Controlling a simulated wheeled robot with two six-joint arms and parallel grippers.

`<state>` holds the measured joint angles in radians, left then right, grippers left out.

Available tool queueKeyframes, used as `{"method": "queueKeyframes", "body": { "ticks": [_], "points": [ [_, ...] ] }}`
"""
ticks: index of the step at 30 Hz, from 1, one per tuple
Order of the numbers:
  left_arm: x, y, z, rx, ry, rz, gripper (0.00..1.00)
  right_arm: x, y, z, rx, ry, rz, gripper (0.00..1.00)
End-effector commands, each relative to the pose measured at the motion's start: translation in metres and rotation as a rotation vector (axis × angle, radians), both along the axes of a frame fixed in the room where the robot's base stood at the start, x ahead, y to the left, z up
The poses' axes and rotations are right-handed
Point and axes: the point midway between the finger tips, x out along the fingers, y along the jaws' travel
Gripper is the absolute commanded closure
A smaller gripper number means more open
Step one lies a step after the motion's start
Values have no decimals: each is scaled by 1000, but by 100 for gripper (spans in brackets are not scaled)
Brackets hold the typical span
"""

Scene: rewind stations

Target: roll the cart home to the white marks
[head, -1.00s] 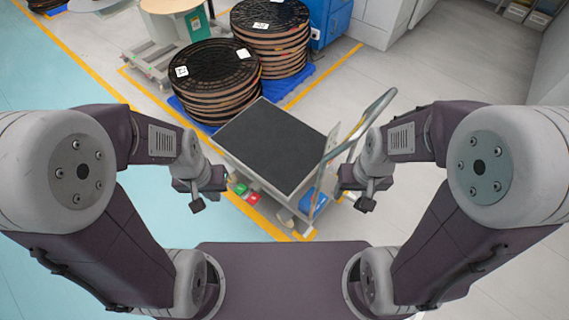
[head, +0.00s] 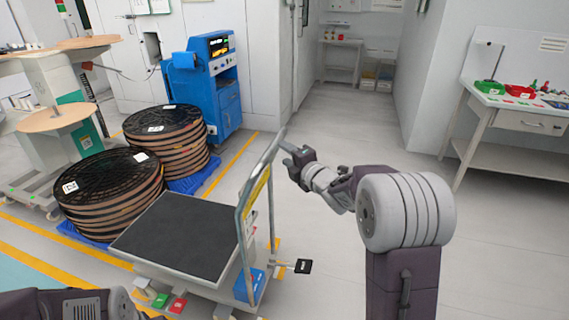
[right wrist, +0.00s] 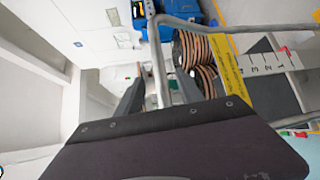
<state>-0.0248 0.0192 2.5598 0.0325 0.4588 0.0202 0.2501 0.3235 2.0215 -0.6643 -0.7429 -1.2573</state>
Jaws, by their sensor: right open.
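The cart (head: 185,235) stands on the floor at the lower middle of the head view, with a dark flat deck and a grey tube handle (head: 243,225) upright on its right side. My right gripper (head: 290,160) is open beside the top of the handle. In the right wrist view the handle tube (right wrist: 160,70) runs between the two open fingers (right wrist: 160,90); I cannot tell whether they touch it. A yellow label (right wrist: 235,85) hangs on the handle. My left arm shows only at the lower left edge, its gripper out of view. I can make out no white floor marks.
Stacked black-topped reels (head: 110,190) stand left of the cart, with a second stack (head: 168,140) behind. A blue machine (head: 208,88) stands at the back. A bench (head: 520,115) is at the right. The floor right of the cart (head: 330,130) is clear.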

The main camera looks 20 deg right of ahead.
Motion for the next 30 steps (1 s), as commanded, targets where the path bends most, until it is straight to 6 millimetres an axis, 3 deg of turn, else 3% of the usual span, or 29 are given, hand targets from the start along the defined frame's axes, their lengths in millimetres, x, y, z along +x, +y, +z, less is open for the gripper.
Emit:
{"method": "queueKeyframes", "body": {
  "ticks": [5,15,26,30],
  "points": [
    [0,0,3,0,-1,0,100,17,4,-1,4,3,0,56],
    [0,0,6,0,0,0,100,79,15,-10,5,5,-2,56],
    [0,0,6,0,0,0,100,88,16,-11,7,5,-4,56],
    [0,0,6,0,0,0,100,88,16,-11,7,5,-4,95]
  ]
}}
